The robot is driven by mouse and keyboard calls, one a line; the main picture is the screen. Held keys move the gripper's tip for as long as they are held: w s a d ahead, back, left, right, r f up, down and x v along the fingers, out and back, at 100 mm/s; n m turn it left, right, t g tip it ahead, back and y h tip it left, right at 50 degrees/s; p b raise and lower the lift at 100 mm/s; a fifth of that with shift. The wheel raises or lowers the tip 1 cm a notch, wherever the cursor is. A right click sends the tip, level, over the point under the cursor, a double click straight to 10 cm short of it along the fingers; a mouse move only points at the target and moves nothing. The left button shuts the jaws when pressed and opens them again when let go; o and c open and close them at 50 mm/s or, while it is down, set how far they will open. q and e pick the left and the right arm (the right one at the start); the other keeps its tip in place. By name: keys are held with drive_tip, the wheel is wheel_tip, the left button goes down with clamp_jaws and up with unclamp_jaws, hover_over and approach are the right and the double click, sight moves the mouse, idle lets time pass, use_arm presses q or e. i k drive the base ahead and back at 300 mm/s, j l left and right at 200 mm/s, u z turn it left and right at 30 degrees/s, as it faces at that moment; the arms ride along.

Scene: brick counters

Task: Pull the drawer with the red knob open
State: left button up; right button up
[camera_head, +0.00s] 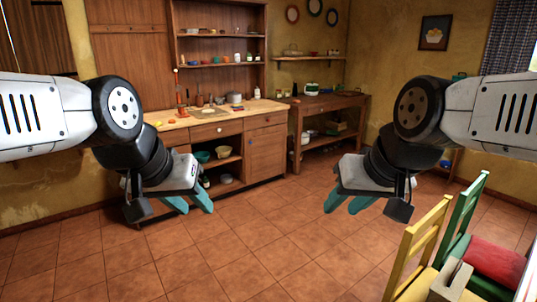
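A wooden counter (205,117) stands at the back wall in the head view. It has a drawer front (215,131) below its top, above an open shelf. A further drawer front (266,120) sits above a cabinet door to the right. My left arm and gripper hide the counter's lower left part.
A side table (330,102) stands right of the counter. A yellow chair (421,240) and a green chair (464,215) with a red cushion (496,262) are at the lower right. Small items stand on the countertop. The tiled floor (262,240) in the middle is clear.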

sight(273, 119)
drive_tip(key=i, duration=2.6)
drive_tip(key=i+u, duration=0.1)
drive_tip(key=i, duration=0.65)
drive_tip(key=i+l, duration=0.15)
drive_tip(key=i, duration=0.55)
drive_tip(key=i+l+u, duration=0.15)
drive_tip(key=i, duration=0.6)
drive_tip(key=i+u, duration=0.25)
drive_tip(key=k, duration=0.05)
